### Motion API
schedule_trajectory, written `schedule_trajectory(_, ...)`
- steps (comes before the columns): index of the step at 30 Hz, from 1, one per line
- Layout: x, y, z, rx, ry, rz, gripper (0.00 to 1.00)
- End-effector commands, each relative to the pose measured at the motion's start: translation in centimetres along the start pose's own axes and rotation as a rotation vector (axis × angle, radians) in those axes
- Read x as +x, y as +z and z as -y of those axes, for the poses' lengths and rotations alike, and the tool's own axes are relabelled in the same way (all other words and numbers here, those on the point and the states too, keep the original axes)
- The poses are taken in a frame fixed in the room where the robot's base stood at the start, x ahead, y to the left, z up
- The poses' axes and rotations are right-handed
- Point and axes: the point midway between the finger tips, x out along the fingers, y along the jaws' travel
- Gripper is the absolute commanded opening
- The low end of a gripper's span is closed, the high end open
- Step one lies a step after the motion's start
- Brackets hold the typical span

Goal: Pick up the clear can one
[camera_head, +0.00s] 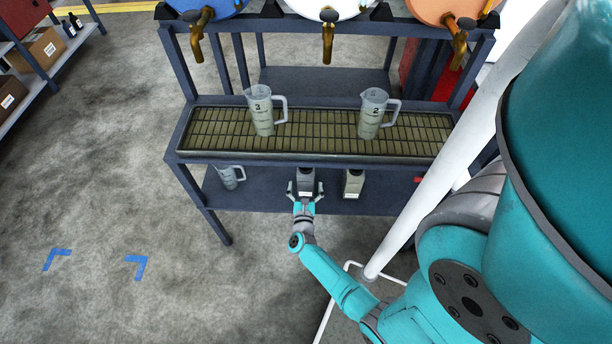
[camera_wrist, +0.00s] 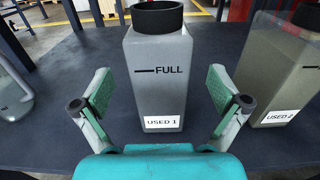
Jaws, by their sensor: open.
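A translucent, square-sided can labelled "USED 1" (camera_wrist: 158,85) stands upright on the trolley's lower shelf, with a dark round mouth and a "FULL" line. It also shows in the head view (camera_head: 306,178). My gripper (camera_head: 305,190) is at the shelf front, reaching in under the grate. In the wrist view my gripper (camera_wrist: 161,98) is open, one finger on each side of the "USED 1" can, with visible gaps to it. A second can labelled "USED 2" (camera_wrist: 287,75) stands to its right, looking duller and partly filled.
A clear measuring jug (camera_head: 229,177) stands on the lower shelf (camera_head: 260,195) to the left. Jugs marked 3 (camera_head: 262,110) and 2 (camera_head: 372,114) stand on the grate (camera_head: 318,128) above. Brass taps (camera_head: 327,45) hang over it. A white pole (camera_head: 430,180) rises at right.

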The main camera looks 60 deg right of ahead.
Motion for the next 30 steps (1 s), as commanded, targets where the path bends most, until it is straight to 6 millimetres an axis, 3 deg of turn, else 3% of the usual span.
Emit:
schedule_trajectory(8, 2.1, 0.0, 0.1, -0.002, -0.001, -0.001, 0.98)
schedule_trajectory(18, 6.4, -0.1, -0.1, -0.004, -0.001, 0.001, 0.98)
schedule_trajectory(27, 6.7, -0.2, -0.1, -0.003, 0.001, -0.001, 0.98)
schedule_trajectory(30, 6.7, -0.1, -0.1, -0.003, 0.001, -0.001, 0.75)
